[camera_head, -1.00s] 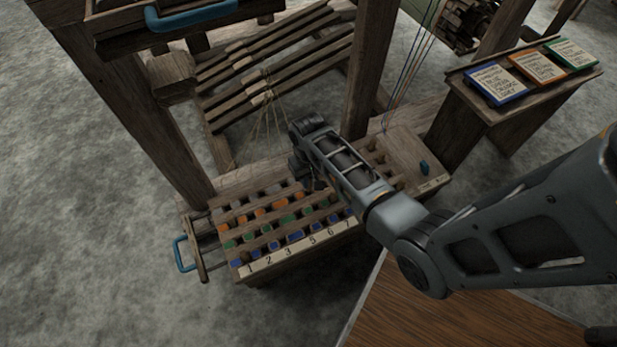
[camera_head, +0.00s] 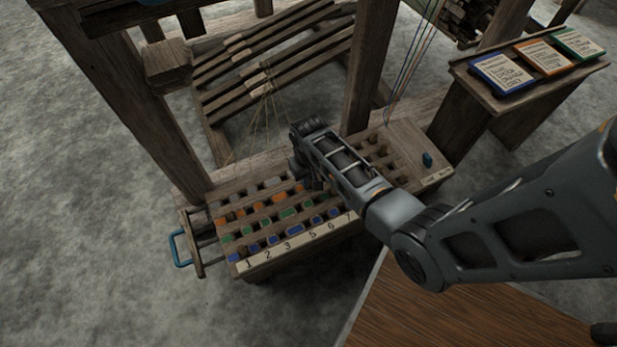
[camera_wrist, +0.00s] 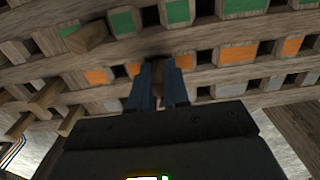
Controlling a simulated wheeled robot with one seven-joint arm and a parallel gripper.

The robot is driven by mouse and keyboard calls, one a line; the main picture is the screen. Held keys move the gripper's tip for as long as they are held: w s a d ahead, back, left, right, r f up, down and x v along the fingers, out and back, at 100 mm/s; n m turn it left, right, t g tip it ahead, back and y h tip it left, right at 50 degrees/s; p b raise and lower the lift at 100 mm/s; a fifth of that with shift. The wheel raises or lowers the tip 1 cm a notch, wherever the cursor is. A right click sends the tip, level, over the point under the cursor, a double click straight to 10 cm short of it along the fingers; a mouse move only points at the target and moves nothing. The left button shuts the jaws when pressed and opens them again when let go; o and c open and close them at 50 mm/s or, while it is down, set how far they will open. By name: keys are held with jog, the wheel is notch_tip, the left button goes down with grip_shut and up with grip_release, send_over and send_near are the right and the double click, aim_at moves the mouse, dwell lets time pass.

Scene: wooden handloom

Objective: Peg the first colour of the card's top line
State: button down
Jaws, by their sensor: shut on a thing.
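The peg board (camera_head: 280,245) has rows of holes with blue, green, orange and grey squares and a numbered front strip. My gripper (camera_head: 316,184) is low over its right-hand part. In the wrist view my gripper (camera_wrist: 158,88) is shut on a brownish wooden peg (camera_wrist: 158,70), mostly hidden between the fingers. The fingertips are close to the orange row, by a dark hole; I cannot tell whether the peg is in it. The blue-framed card (camera_head: 501,73), orange-framed card (camera_head: 545,57) and green-framed card (camera_head: 579,44) lie on a stand; their writing is too small to read.
Several wooden pegs (camera_wrist: 45,96) stick up to the left in the wrist view. A small blue piece (camera_head: 427,160) stands on the board's right end. Loom posts (camera_head: 375,65) rise behind the board. A brown wooden surface (camera_head: 440,300) lies in front.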

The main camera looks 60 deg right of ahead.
jog(key=c, duration=1)
grip_release()
jog(key=shift+c, duration=0.2)
jog(key=shift+r+p, duration=1.5)
jog(key=shift+r, duration=2.4)
